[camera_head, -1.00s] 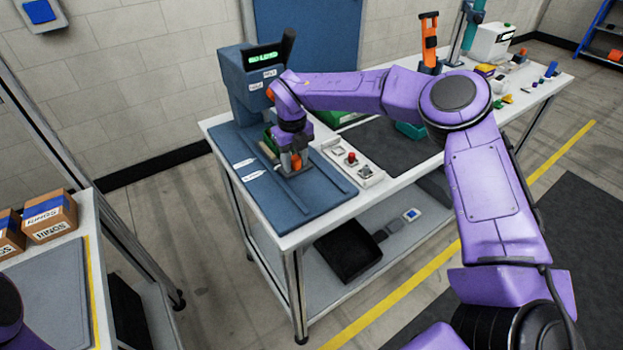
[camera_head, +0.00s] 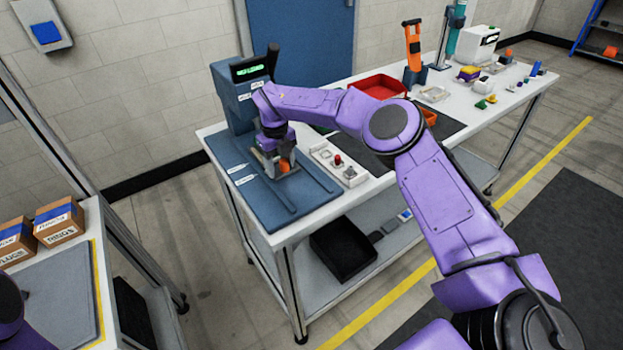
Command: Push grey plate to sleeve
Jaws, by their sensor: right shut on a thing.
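My right gripper (camera_head: 283,171) is low over the blue base plate of the fixture (camera_head: 285,212), in front of the dark blue machine. It is shut on a small grey piece that is mostly hidden by the fingers; I take it to be the grey plate. An orange part (camera_head: 285,165) shows at the fingers. I cannot make out the sleeve, or whether the plate touches it. My left gripper is out of view.
The dark blue machine (camera_head: 233,99) with a green display stands behind the gripper. A white panel with a red button (camera_head: 338,159) is just to the right. A red tray (camera_head: 377,86) and orange stand (camera_head: 412,47) are farther back. Boxes (camera_head: 58,222) sit at left.

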